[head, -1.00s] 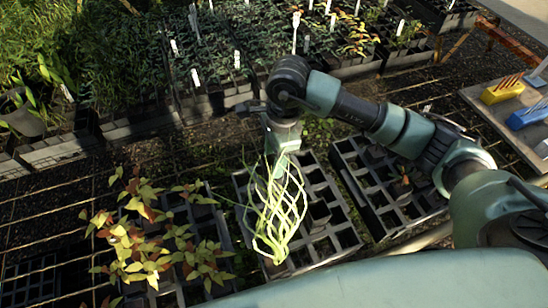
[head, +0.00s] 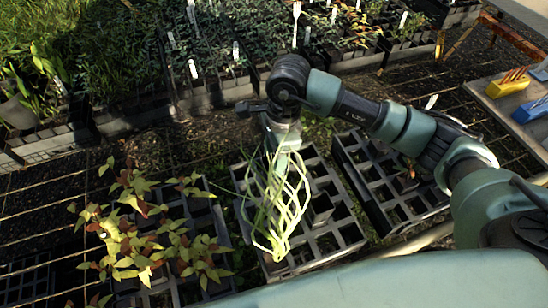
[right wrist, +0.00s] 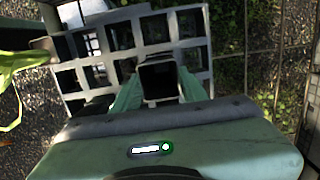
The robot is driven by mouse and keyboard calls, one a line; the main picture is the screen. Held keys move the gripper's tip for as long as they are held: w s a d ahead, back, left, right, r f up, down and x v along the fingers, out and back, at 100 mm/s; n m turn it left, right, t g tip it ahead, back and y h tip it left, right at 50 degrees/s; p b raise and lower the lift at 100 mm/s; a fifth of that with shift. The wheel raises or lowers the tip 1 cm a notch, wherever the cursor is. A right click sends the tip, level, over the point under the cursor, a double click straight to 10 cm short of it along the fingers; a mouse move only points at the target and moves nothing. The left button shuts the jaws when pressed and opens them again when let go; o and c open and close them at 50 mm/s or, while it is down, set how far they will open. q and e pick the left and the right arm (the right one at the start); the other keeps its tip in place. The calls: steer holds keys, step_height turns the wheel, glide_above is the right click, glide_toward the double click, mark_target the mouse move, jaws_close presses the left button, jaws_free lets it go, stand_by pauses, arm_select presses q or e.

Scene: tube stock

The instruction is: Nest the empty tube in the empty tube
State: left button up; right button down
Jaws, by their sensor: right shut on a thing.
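My right gripper (head: 283,140) points down over a grey tray of square cells (head: 345,237) in the head view. In the right wrist view its two pale green fingers (right wrist: 157,95) are shut on a dark, square, open-topped tube (right wrist: 160,80); its inside looks dark and empty. In the head view the held tube is hidden behind a tangle of pale green stems. A dark square form (head: 320,208) shows in the tray just right of these stems; it may be another tube, but I cannot tell. My left gripper is not in view.
The pale green stems (head: 285,205) hang in front of the gripper. A reddish-leaved plant (head: 140,235) stands at left. A second grey tray (head: 385,190) lies to the right. Planted trays with white labels line the back. A bench (head: 510,110) holds yellow and blue blocks.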

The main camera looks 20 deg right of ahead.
steer(key=shift+f, duration=0.35)
steer(key=c, duration=0.7)
jaws_free()
steer(key=shift+r, duration=0.1)
step_height(320, 180, up, 8)
steer(key=b, duration=0.2)
steer(key=shift+d+f, duration=0.2)
steer(key=shift+d, duration=0.25)
